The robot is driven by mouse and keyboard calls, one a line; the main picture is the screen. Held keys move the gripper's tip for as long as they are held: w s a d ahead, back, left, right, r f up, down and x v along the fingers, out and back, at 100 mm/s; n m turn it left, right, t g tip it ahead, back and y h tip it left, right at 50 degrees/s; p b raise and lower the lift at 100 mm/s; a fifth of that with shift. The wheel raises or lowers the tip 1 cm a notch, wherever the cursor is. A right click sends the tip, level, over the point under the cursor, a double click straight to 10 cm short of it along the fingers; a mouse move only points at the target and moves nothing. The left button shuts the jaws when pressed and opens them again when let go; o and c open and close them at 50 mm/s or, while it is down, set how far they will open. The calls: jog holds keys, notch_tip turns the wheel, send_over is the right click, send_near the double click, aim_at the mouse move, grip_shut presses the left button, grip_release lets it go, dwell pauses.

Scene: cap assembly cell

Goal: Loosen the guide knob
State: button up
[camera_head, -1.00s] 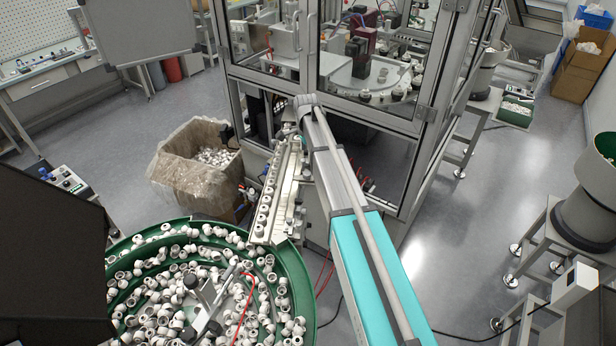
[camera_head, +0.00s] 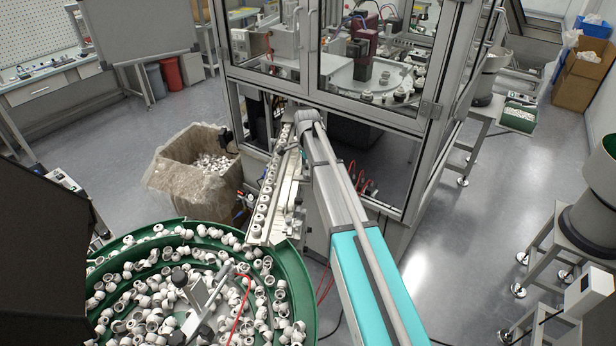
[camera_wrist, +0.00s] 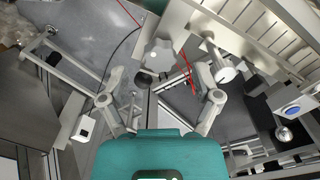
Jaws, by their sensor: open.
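A pale grey lobed knob (camera_wrist: 158,54) shows in the wrist view, beside the metal guide track (camera_wrist: 255,38). My gripper (camera_wrist: 160,78) is open, with one finger at each side of the picture's middle. The knob appears between the fingertips and slightly above them in the picture; I see no contact, and the depth gap is unclear. A round metal post with a cylindrical end (camera_wrist: 222,68) stands right of the knob, close to the right finger. In the head view my arm reaches over the right side of the track (camera_head: 277,205) and hides my gripper.
The green feeder bowl (camera_head: 290,262) full of white caps stands at the lower left. The glass-walled machine frame (camera_head: 365,118) is just beyond the track. A lined waste bin (camera_head: 170,178) stands left of it. Thin red cables (camera_wrist: 187,70) hang near the right finger.

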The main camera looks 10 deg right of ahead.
jog(key=shift+f+b, duration=0.75)
jog(key=shift+f, duration=0.25)
grip_shut()
jog(key=shift+n, duration=2.3)
grip_release()
